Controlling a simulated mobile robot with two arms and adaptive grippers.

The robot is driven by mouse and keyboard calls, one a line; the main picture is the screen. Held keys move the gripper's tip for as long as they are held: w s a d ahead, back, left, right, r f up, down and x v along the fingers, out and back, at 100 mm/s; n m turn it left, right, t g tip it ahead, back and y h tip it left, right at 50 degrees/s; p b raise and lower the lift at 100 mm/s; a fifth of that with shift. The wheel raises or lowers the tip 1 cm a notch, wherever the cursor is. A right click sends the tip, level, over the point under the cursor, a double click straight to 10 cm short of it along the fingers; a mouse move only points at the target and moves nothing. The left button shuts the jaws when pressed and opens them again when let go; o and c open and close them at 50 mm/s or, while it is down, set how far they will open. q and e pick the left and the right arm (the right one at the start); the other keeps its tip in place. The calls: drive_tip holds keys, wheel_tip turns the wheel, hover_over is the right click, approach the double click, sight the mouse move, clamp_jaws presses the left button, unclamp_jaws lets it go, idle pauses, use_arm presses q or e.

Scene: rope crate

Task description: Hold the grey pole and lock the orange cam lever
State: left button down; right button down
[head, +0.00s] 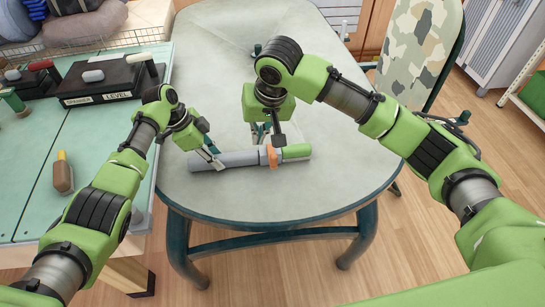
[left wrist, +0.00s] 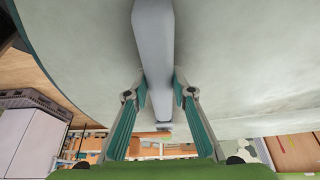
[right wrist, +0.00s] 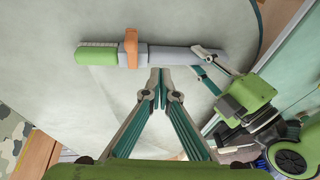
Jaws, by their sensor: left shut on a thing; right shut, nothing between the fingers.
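The grey pole (head: 235,158) lies on the grey-green table, with a green grip (head: 297,151) at its right end in the head view. The orange cam lever (head: 271,156) sits around or across the pole beside the green grip; it also shows in the right wrist view (right wrist: 130,48). I cannot tell whether it is locked. My left gripper (head: 216,159) is shut on the pole's left part, one finger on each side in the left wrist view (left wrist: 161,82). My right gripper (right wrist: 160,75) is shut and empty, its tips close to the pole, beside the lever.
A teal workbench (head: 105,125) stands at the left with a black box (head: 108,80) and a brown-handled tool (head: 63,173). A wire basket (head: 100,45) is behind it. The table around the pole is clear.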

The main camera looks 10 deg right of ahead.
drive_tip(key=shift+s+a+f, duration=0.1)
drive_tip(key=shift+s+f, duration=0.05)
drive_tip(key=shift+f, duration=2.05)
drive_tip(key=shift+s+a+f, duration=0.1)
drive_tip(key=shift+f, duration=2.1)
drive_tip(key=shift+d, duration=0.15)
drive_tip(key=shift+s+d, duration=0.1)
drive_tip(key=shift+d, duration=6.85)
drive_tip(key=shift+a, duration=0.1)
drive_tip(key=shift+r, duration=0.1)
